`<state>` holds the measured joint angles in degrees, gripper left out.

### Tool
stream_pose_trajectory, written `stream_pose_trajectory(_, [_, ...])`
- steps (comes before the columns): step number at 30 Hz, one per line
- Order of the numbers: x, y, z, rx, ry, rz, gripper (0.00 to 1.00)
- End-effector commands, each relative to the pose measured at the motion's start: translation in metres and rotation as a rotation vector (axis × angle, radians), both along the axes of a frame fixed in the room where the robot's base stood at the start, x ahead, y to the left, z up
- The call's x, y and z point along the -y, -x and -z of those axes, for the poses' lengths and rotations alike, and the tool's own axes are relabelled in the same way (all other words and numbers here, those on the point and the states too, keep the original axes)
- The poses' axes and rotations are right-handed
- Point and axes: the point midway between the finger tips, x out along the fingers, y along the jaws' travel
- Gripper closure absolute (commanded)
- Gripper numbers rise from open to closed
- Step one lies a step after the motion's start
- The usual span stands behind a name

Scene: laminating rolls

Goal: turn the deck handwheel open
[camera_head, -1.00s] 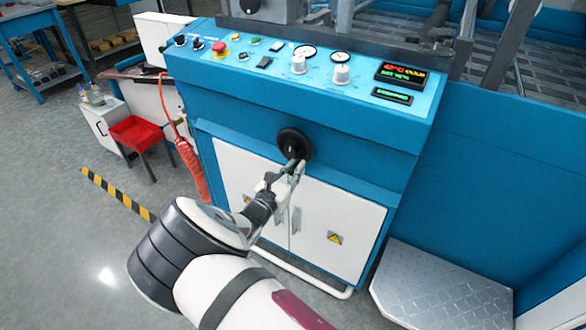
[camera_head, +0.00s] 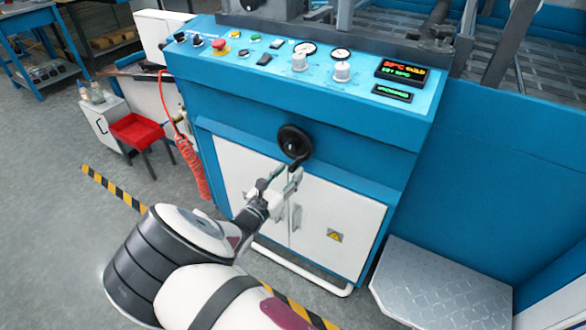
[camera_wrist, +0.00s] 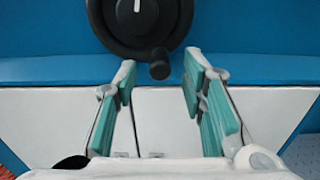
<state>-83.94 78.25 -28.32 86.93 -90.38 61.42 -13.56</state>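The deck handwheel (camera_head: 294,142) is a black round wheel on the blue front of the machine, below the control panel. In the wrist view the handwheel (camera_wrist: 139,22) fills the top middle, with a white mark on its hub and a short black handle knob (camera_wrist: 160,68) at its lower right rim. My gripper (camera_head: 282,176) is just below the wheel in the head view. In the wrist view my gripper (camera_wrist: 160,78) has its two teal-padded fingers spread apart, with the knob between and slightly beyond the tips. Neither finger appears to touch the knob.
The control panel (camera_head: 275,66) with knobs, gauges, a red button and a display slopes above the wheel. White cabinet doors (camera_head: 335,205) are below it. A tread-plate step (camera_head: 440,290) stands at the right, and an orange coiled hose (camera_head: 192,165) hangs at the left.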

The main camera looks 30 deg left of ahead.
Motion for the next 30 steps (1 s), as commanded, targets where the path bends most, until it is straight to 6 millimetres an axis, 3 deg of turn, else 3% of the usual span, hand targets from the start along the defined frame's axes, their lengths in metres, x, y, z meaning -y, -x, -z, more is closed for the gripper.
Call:
stream_pose_trajectory(6, [-0.004,0.047,0.001,-0.002,0.001,-0.003,0.62])
stream_pose_trajectory(12, [-0.006,0.075,0.001,-0.002,0.001,-0.002,0.62])
stream_pose_trajectory(18, [-0.006,0.086,0.002,-0.002,0.001,0.0,0.62])
stream_pose_trajectory(30, [-0.006,0.086,0.001,-0.002,0.001,0.0,0.62])
